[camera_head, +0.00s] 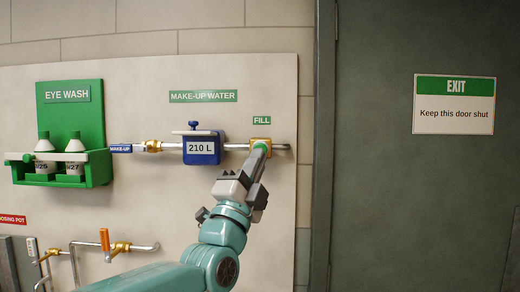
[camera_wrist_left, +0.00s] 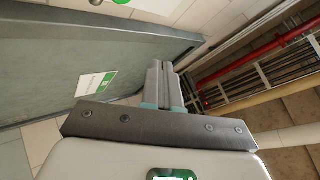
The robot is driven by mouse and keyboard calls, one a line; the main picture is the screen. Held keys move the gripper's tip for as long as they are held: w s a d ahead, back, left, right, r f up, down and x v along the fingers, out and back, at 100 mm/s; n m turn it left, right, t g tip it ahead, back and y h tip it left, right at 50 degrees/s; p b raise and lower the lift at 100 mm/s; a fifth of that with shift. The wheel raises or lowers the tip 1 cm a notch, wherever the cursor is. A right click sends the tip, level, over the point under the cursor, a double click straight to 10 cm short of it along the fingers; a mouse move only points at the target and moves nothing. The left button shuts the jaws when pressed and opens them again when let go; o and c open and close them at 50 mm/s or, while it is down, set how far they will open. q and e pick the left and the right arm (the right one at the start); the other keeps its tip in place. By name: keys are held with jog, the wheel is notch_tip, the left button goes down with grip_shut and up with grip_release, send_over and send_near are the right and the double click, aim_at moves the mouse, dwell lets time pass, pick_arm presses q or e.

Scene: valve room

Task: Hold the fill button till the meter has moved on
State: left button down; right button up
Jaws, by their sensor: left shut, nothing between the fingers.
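The fill button (camera_head: 260,142) is a green knob on a brass fitting under the green FILL label (camera_head: 262,120), on the pipe in the head view. The blue meter (camera_head: 202,147) to its left reads 210 L. My left gripper (camera_head: 260,154) is shut and empty, its fingertips at the fill button. They look to be touching it, but the tips hide part of it and I cannot tell how far it is pressed. The left wrist view shows the shut fingers (camera_wrist_left: 160,82) but not the button. My right gripper is in neither view.
Left of the meter are a MAKE-UP label and a brass valve (camera_head: 153,146). A green eye wash rack (camera_head: 97,170) holds two bottles. Lower left is pipework with an orange handle (camera_head: 104,239). A grey door (camera_head: 430,200) with an EXIT sign (camera_head: 454,104) stands right.

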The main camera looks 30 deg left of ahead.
aim_at(263, 144)
pick_arm(q)
jog(key=w+a+p, duration=0.4)
jog(key=w, duration=0.3)
jog(key=shift+a, duration=0.15)
jog(key=shift+w, duration=0.1)
dwell(1.9)
jog(key=shift+w+a, duration=0.2)
jog(key=shift+w, duration=0.1)
jog(key=shift+w+a, duration=0.3)
jog(key=shift+w, duration=0.1)
dwell(4.5)
